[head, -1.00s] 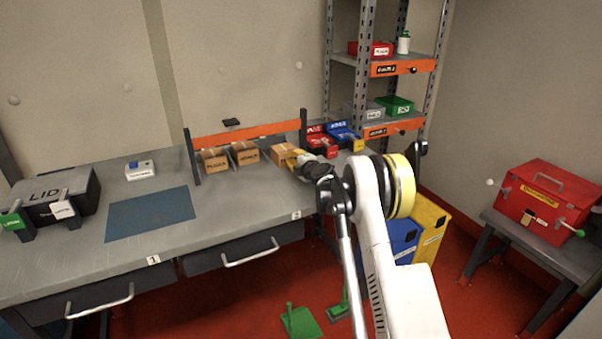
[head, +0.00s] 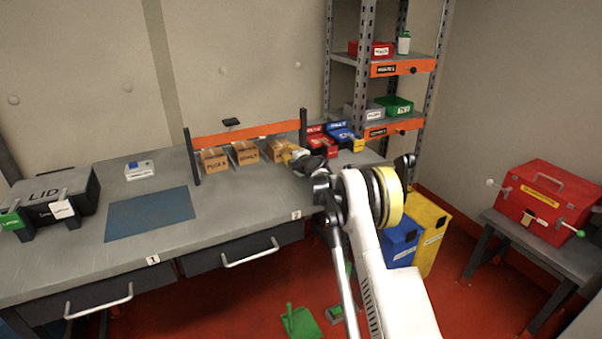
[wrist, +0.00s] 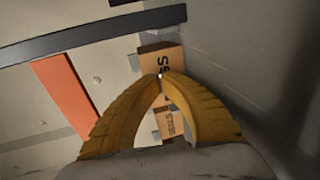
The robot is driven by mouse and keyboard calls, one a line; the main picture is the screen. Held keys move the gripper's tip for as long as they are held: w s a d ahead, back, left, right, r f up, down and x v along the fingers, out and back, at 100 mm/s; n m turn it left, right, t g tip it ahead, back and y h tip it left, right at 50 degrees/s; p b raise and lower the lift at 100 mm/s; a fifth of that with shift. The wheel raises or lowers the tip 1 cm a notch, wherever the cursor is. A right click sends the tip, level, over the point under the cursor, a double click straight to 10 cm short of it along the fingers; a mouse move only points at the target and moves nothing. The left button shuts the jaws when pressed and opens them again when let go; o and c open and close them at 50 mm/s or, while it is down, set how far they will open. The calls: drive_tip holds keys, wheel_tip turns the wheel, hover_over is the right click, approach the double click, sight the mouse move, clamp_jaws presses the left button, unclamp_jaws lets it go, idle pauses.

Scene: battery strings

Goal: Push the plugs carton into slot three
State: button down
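Three brown cartons stand in a row under the orange rail on the bench. The left carton (head: 213,161) has a label that looks like "PLUGS", but it is too blurred to be sure. The middle carton (head: 245,153) is beside it. The right carton (head: 274,149) is partly hidden by my gripper (head: 296,155), which is at its front right. In the wrist view the yellow fingertips (wrist: 161,77) meet with nothing between them, at the lower edge of a labelled carton (wrist: 155,59); contact is unclear. Another carton (wrist: 163,122) shows between the fingers.
The orange rail (head: 235,136) spans two dark posts above the cartons. Red bins (head: 319,144) and blue bins (head: 344,137) stand just right of my gripper. A blue mat (head: 150,213) and the black lidded box (head: 52,196) lie left; the bench front is clear.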

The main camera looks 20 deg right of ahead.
drive_tip(key=shift+r+x, duration=0.15)
drive_tip(key=shift+x, duration=0.8)
drive_tip(key=shift+r+x, duration=0.2)
drive_tip(key=shift+x, duration=0.7)
drive_tip(key=v, duration=0.4)
drive_tip(key=f+v, duration=0.1)
drive_tip(key=v, duration=0.3)
drive_tip(key=f+b+v, duration=0.1)
drive_tip(key=v, duration=0.3)
drive_tip(key=shift+s+f, duration=0.15)
drive_tip(key=shift+s, duration=0.95)
